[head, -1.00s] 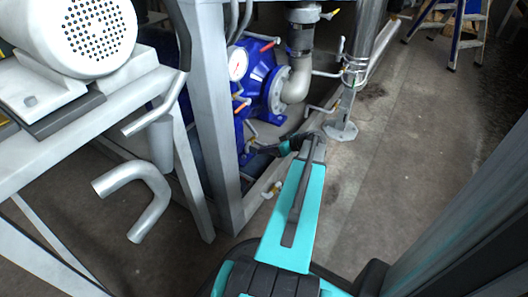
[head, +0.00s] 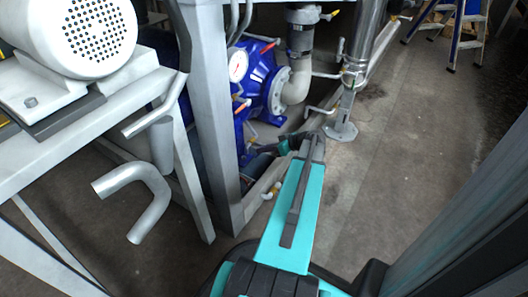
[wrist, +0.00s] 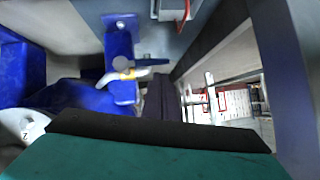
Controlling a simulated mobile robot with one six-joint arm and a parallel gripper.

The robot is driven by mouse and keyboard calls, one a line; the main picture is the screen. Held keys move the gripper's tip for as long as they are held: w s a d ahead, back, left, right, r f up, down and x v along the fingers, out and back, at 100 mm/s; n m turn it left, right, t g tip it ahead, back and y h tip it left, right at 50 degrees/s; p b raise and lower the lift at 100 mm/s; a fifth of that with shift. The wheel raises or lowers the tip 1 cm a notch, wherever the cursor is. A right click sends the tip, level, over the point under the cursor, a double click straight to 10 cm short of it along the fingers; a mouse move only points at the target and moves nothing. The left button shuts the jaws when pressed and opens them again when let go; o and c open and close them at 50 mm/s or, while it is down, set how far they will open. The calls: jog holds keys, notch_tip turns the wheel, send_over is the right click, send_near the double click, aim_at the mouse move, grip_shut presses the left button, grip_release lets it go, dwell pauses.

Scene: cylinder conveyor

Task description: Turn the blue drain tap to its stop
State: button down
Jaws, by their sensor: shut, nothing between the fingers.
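In the wrist view, a small pale tap body with a yellow band (wrist: 133,74) sits beside a blue flanged fitting (wrist: 121,45). A dark blue lever, the drain tap (wrist: 152,61), reaches right from it. My gripper (wrist: 160,82) is shut and empty. Its dark fingers end just below the lever's right part. I cannot tell whether they touch it. In the head view, my gripper (head: 262,151) is low behind the grey frame, pointing left. The blue tap cannot be made out there.
A blue pump (head: 262,80) with a gauge and other small taps stands behind the frame post (head: 212,120). A grey bent pipe (head: 150,190) hangs at the left. A steel leg (head: 342,130) stands right of my wrist.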

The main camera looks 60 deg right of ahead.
jog(key=a+r+p+v, duration=0.1)
jog(key=p+v, duration=0.3)
jog(key=v, duration=0.8)
jog(key=shift+w+r, duration=0.2)
jog(key=shift+w, duration=0.05)
